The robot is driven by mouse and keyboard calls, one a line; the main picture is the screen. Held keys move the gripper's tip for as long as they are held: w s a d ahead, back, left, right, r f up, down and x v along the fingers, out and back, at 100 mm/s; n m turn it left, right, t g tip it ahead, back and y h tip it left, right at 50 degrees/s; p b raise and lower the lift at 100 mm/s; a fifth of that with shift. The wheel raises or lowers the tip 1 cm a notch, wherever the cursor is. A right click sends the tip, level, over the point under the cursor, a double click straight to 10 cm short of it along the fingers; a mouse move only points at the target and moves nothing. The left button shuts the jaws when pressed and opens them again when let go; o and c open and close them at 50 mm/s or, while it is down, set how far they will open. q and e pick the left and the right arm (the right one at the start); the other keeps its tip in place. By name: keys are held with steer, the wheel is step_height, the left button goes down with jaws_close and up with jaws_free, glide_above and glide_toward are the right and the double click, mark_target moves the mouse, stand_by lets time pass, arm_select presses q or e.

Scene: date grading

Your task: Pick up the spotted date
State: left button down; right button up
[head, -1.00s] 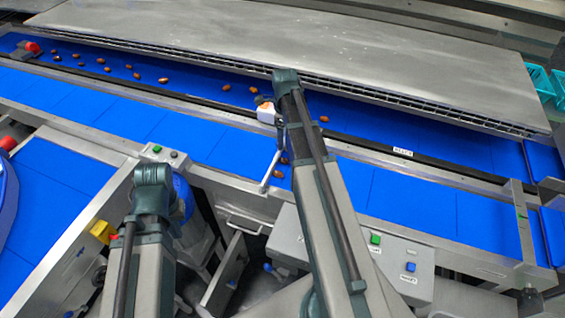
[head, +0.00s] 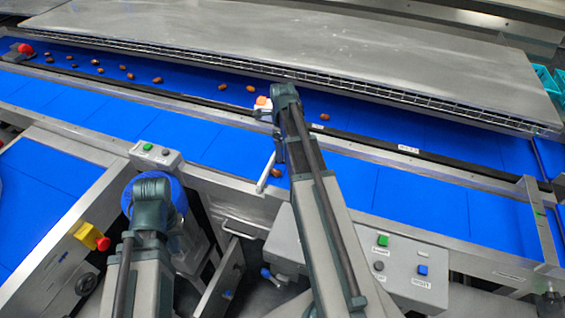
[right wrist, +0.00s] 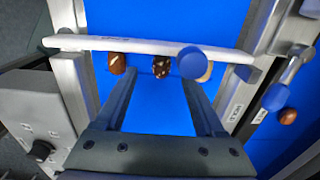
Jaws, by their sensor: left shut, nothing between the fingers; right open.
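In the right wrist view a dark date with pale specks, the spotted date (right wrist: 161,67), lies on the blue belt (right wrist: 160,115) beside a white bar. A brown date with a white streak (right wrist: 116,64) lies to its left. A pale date (right wrist: 206,74) lies to its right, partly hidden by a blue knob. My right gripper (right wrist: 160,80) is open, its fingers either side of the spotted date in the picture; I cannot tell the height gap. In the head view one date (head: 276,173) shows by the bar; my arms hide both grippers.
The white bar (right wrist: 140,44) crosses the belt close to the dates, and the blue knob (right wrist: 192,62) stands near the right finger. Several dates lie on the far belt, one at a single spot (head: 324,117). A control box (head: 400,262) stands at the front.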

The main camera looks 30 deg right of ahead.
step_height(320, 180, down, 4)
steer(key=b, duration=0.3)
steer(key=shift+w+r, duration=0.1)
steer(key=shift+w, duration=0.05)
steer(key=shift+r, duration=0.1)
steer(key=c, duration=0.9)
step_height(320, 180, up, 10)
steer(key=p, duration=1)
